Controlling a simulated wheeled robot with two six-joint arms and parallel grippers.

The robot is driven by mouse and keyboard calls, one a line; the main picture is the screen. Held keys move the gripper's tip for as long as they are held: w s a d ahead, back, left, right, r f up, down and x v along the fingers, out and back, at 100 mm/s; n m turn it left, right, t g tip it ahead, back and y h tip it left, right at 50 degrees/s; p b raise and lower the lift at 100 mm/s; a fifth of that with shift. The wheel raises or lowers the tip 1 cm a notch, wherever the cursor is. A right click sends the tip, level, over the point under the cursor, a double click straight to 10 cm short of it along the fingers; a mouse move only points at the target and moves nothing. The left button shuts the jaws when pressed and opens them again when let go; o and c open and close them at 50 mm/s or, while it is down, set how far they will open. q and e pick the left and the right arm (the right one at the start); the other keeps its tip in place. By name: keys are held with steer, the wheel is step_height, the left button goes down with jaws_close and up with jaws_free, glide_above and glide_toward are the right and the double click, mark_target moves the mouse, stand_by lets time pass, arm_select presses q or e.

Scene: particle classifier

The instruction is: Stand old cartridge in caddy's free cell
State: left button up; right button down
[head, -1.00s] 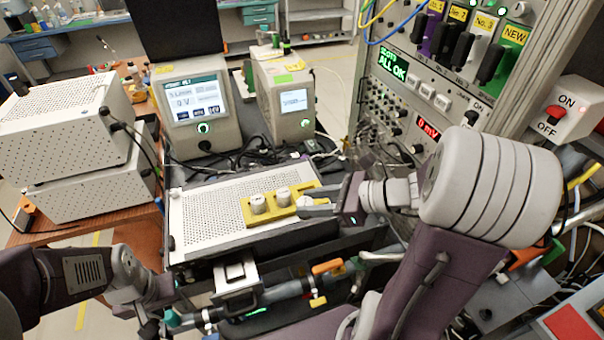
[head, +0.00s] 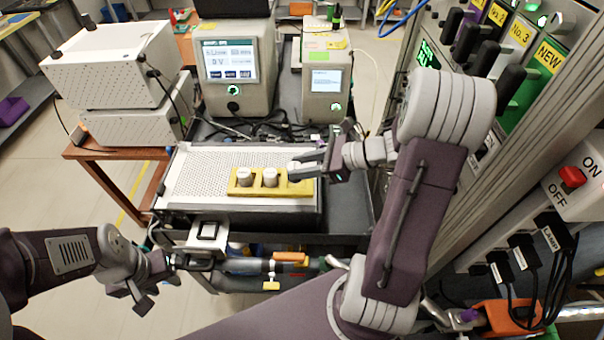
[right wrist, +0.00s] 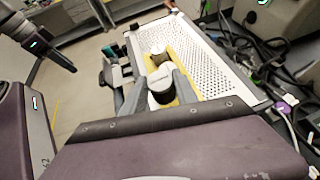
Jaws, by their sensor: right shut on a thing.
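The yellow caddy (head: 258,190) lies on a white perforated box top. Two white-topped cartridges stand in it, a left one (head: 245,177) and a middle one (head: 270,177). My right gripper (head: 297,170) is at the caddy's right end, shut on the old cartridge (right wrist: 162,83), which has a pale top and a dark side in the right wrist view. It is upright at the right-hand cell; I cannot tell whether its base is seated, as fingers and body hide it. My left gripper (head: 150,288) is low at left, away from the caddy, its jaw opening unclear.
The perforated box (head: 205,178) sits on a dark cart. Two instruments with screens (head: 232,90) (head: 322,95) and loose cables stand behind the caddy. A rack with cartridge slots (head: 515,60) rises at right. A switch box (head: 580,185) is on its side.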

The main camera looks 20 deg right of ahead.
steer(key=w+f, duration=0.1)
steer(key=w+d, duration=0.1)
steer(key=shift+w+d+f, duration=0.25)
steer(key=shift+w+f, duration=0.05)
steer(key=shift+f, duration=0.1)
steer(key=f, duration=0.3)
steer(key=shift+s+a+f, duration=0.1)
steer(key=shift+s, duration=0.1)
steer(key=shift+w+f, duration=0.15)
steer(key=shift+f, duration=0.3)
steer(key=shift+f+b, duration=0.1)
steer(key=shift+b, duration=0.2)
steer(key=c, duration=0.9)
jaws_free()
steer(key=shift+c, duration=0.2)
